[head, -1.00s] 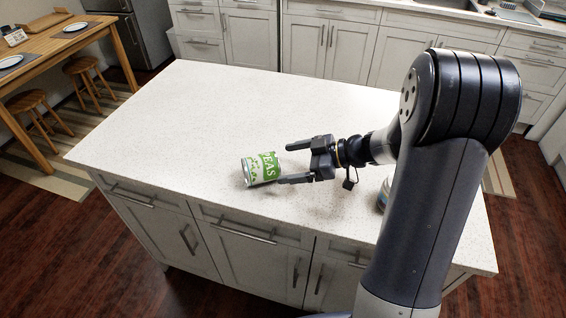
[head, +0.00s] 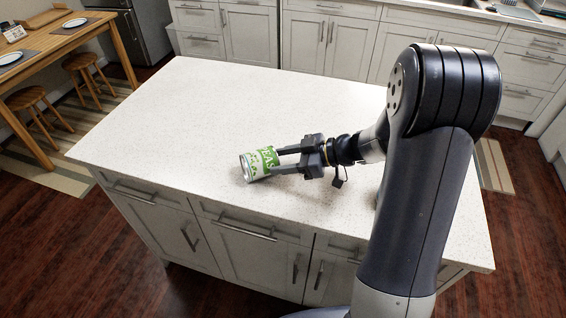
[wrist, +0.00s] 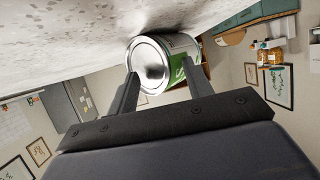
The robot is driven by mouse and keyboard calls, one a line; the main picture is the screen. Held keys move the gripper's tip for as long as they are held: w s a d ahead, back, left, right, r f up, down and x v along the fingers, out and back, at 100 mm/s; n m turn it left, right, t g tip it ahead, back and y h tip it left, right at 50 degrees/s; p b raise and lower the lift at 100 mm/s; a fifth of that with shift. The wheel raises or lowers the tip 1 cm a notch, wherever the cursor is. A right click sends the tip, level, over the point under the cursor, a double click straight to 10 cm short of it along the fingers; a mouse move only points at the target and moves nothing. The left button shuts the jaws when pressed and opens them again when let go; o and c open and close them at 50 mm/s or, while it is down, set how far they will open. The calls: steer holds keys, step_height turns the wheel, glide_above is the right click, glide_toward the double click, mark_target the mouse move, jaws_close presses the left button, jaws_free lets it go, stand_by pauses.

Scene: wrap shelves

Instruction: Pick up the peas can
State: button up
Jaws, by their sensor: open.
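The peas can (head: 259,164), silver with a green and white label, appears to lie on its side on the white island top. My gripper (head: 276,162) comes in low from the right, with its fingertips at the can's right end. In the wrist view the can (wrist: 178,45) shows one round metal end, and the fingers (wrist: 160,88) point at it, one toward each side. The jaws are open. I cannot tell whether the fingertips touch the can.
The island counter (head: 200,95) is clear to the left of the can and behind it. The can is not far from the counter's front edge. White cabinets (head: 330,45) stand across the floor. A wooden table (head: 60,35) with stools (head: 85,72) is at the far left.

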mark_target(268, 153)
jaws_close()
steer(key=shift+r, duration=0.1)
stand_by(0.7)
steer(key=shift+r+b, duration=0.3)
steer(key=shift+r, duration=0.35)
steer(key=shift+r+b, duration=0.35)
steer(key=shift+r, duration=0.6)
steer(key=s+d+b, duration=0.1)
steer(key=s+d, duration=0.2)
steer(key=s, duration=0.2)
steer(key=s+d+b, duration=0.2)
steer(key=s+d, duration=0.2)
steer(key=s+d+b, duration=0.1)
steer(key=s+d, duration=0.2)
steer(key=s, duration=0.2)
steer(key=shift+s+d, duration=0.25)
steer(key=shift+s, duration=0.05)
steer(key=o, duration=0.7)
jaws_free()
steer(key=shift+o, duration=0.2)
